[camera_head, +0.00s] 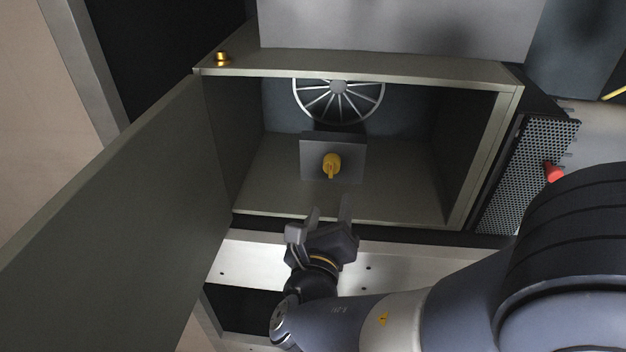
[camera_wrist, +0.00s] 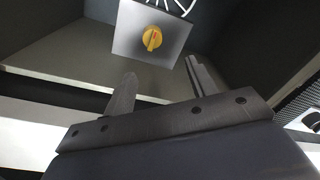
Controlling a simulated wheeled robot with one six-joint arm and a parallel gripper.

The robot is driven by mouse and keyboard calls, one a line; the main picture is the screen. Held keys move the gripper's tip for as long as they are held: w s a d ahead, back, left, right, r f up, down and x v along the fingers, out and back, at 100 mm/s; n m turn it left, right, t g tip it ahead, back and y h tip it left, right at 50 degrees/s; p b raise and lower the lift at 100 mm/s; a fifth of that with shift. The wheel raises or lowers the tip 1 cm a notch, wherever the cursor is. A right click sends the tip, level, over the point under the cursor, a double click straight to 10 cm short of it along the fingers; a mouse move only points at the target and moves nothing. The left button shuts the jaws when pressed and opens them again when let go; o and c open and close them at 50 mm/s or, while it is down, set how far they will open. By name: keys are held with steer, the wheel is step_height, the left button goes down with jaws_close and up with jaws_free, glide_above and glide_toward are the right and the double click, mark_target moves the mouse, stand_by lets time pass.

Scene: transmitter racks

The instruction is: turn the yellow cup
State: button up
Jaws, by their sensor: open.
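The yellow cup (camera_head: 331,165) is a small yellow knob on a grey plate (camera_head: 312,172) inside the open cabinet. In the wrist view the yellow cup (camera_wrist: 152,38) shows a red mark on its front and sits beyond the fingertips, between them in the picture. My gripper (camera_head: 328,212) is at the cabinet's front edge, below the cup in the head view. Its fingers are apart and empty, also in the wrist view (camera_wrist: 160,70). It does not touch the cup.
The cabinet door (camera_head: 120,215) stands open on the left. A round spoked grille (camera_head: 338,88) is at the cabinet's back. A brass knob (camera_head: 222,57) sits on the top left edge. A red knob (camera_head: 553,172) is on the right by a perforated panel (camera_head: 520,180). The space before the cup is clear.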

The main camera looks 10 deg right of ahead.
mark_target(331, 173)
steer(key=shift+w+a+f+n+y, duration=0.15)
steer(key=shift+w+a+n+y, duration=0.15)
steer(key=shift+w+a+n, duration=0.15)
steer(key=shift+b+x, duration=1)
steer(key=shift+x, duration=4.2)
steer(key=shift+r, duration=0.25)
steer(key=c, duration=1)
steer(key=shift+o, duration=0.2)
